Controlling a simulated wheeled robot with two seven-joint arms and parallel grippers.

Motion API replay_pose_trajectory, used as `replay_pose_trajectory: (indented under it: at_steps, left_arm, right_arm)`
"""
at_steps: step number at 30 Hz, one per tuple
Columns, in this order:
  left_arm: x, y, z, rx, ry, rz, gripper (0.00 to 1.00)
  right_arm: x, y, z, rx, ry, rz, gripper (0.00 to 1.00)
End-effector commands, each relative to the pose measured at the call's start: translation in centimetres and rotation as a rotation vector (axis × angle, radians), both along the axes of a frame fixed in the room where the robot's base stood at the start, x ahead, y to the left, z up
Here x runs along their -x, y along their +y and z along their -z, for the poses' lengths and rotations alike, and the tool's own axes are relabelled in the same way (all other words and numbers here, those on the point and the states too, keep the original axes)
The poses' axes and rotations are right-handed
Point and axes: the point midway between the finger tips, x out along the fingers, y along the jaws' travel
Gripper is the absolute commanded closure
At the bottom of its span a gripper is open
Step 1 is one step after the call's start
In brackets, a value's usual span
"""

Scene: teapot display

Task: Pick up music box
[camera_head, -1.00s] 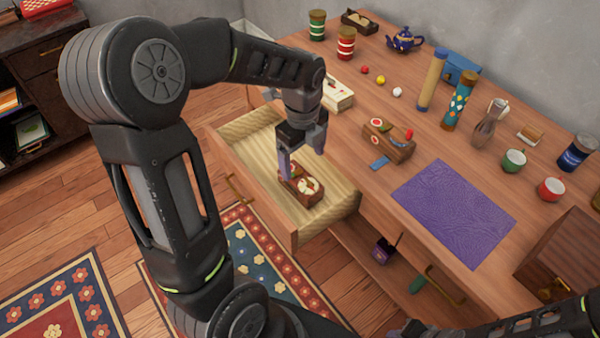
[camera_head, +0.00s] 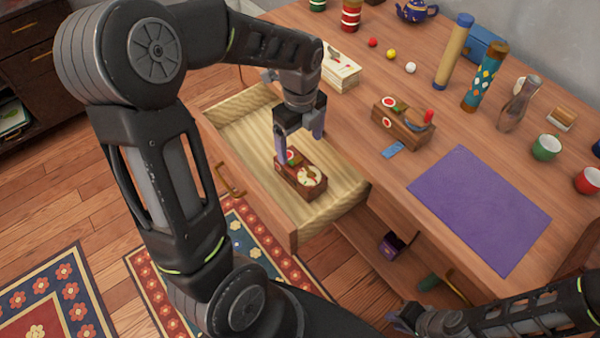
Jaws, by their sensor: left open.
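A small wooden box with painted decorations on top (camera_head: 301,176) lies in the open, pale-lined drawer (camera_head: 345,192). A similar wooden box with a red figure at one end (camera_head: 402,124) stands on the desk; I cannot tell for certain which one is the music box. My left gripper (camera_head: 300,146) is open and points down over the far end of the box in the drawer. One finger overlaps that end in the picture; contact cannot be told. My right gripper (camera_head: 405,318) is low at the bottom right, away from both boxes, its jaws unclear.
A purple mat (camera_head: 480,210) and a small blue piece (camera_head: 393,149) lie on the desk. A stack of cards or books (camera_head: 335,72), small balls, cylinders, a glass vessel (camera_head: 518,103) and cups (camera_head: 547,147) stand farther back. The drawer walls surround the box.

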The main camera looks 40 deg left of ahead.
Motion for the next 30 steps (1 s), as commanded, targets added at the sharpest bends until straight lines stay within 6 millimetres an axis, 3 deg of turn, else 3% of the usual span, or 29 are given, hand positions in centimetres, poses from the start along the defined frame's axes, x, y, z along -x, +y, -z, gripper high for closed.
replay_pose_trajectory:
  at_steps: [5, 16, 30]
  left_arm:
    - [0.0, 0.0, 0.7, 0.000, 0.002, 0.000, 0.15]
    - [0.0, 0.0, 5.8, 0.001, 0.002, 0.000, 0.15]
    - [0.0, 0.0, 6.8, 0.001, 0.002, -0.001, 0.15]
  right_arm:
    - [0.0, 0.0, 0.1, 0.000, 0.000, 0.000, 0.81]
    - [0.0, 0.0, 1.0, 0.000, 0.000, 0.000, 0.81]
    - [0.0, 0.0, 1.1, 0.000, 0.000, 0.000, 0.81]
